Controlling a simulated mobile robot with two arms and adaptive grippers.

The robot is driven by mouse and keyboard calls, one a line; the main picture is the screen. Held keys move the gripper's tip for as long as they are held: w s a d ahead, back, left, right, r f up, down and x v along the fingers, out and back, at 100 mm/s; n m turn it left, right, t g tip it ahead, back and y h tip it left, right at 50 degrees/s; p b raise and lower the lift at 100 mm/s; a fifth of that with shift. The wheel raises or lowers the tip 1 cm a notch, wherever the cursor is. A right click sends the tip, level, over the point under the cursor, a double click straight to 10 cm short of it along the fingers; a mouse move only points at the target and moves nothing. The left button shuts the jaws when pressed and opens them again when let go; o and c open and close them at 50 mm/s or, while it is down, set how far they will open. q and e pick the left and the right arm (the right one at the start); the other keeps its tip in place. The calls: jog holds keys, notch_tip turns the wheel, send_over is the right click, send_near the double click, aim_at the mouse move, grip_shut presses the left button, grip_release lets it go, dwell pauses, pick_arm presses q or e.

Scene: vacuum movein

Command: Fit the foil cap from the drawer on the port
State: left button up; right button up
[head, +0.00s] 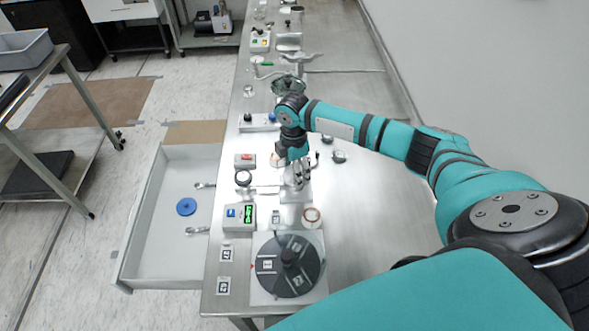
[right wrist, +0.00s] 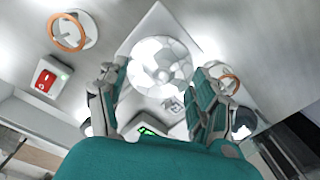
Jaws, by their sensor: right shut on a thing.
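The crinkled silver foil cap (right wrist: 160,65) is between the fingers of my right gripper (right wrist: 160,95) in the right wrist view. In the head view the right gripper (head: 297,167) is low over the bench, shut on the foil cap (head: 298,180). A pale square plate (right wrist: 135,38) lies beneath the cap. Whatever is directly under the cap is hidden, and I cannot tell whether the cap touches it. The open drawer (head: 143,215) at the left holds a blue disc and two small metal tools. My left gripper is out of view.
A copper-ringed fitting (head: 312,215) and a box with a green display (head: 240,217) stand near the gripper. A red-switch box (head: 245,160) is just left of it. A dark round disc (head: 288,275) sits at the near end. The bench's right side is mostly clear.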

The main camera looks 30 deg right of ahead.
jog(key=shift+f, duration=0.5)
dwell(0.3)
jog(key=o, duration=0.9)
jog(key=shift+c, duration=0.2)
notch_tip(320, 180, up, 12)
jog(key=shift+w, duration=0.2)
dwell(0.5)
